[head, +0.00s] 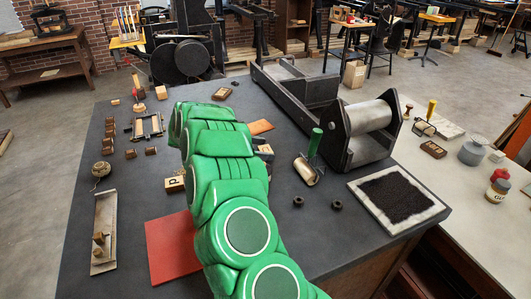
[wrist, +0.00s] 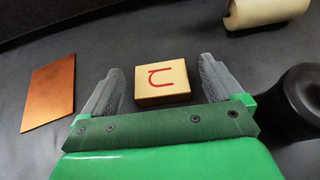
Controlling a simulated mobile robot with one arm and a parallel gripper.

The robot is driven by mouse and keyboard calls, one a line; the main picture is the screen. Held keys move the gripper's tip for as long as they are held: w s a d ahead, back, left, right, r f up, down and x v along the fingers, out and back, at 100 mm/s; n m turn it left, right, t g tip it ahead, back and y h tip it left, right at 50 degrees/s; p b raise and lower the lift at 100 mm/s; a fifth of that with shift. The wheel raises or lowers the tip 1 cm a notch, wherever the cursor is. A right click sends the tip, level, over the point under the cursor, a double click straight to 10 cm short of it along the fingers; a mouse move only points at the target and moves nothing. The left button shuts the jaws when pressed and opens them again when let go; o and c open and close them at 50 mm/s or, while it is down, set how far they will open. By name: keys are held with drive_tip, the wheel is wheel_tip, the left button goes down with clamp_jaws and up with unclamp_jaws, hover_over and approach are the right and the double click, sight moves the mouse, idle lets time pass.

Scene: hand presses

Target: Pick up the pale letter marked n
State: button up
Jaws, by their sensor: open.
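A pale wooden letter block (wrist: 162,84) with a red mark lies flat on the dark table in the wrist view. The mark is a curved stroke that reads as an n or a u, depending on which way up it is. My gripper (wrist: 160,66) is open, with one grey finger on each side of the block and a gap on both sides.
A copper plate (wrist: 50,88) lies left of the gripper and a cream roller (wrist: 265,10) lies at upper right. A dark round object (wrist: 302,100) stands close on the right. In the head view, a block marked P (head: 175,184), a red sheet (head: 172,248) and a press (head: 345,110) share the table.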

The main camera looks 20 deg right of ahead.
sight(264, 150)
drive_tip(key=shift+d+f, duration=0.15)
drive_tip(key=shift+d, duration=0.25)
drive_tip(key=shift+c, duration=0.2)
drive_tip(key=c, duration=1)
drive_tip(key=shift+r, duration=0.5)
wheel_tip(264, 150, up, 2)
drive_tip(key=shift+r, duration=0.2)
drive_tip(key=s+a+r, duration=0.3)
drive_tip(key=s+r, duration=0.6)
drive_tip(key=s, duration=0.4)
drive_tip(key=shift+s+a+r, duration=0.15)
drive_tip(key=shift+s+r, duration=0.15)
drive_tip(key=shift+s, duration=0.05)
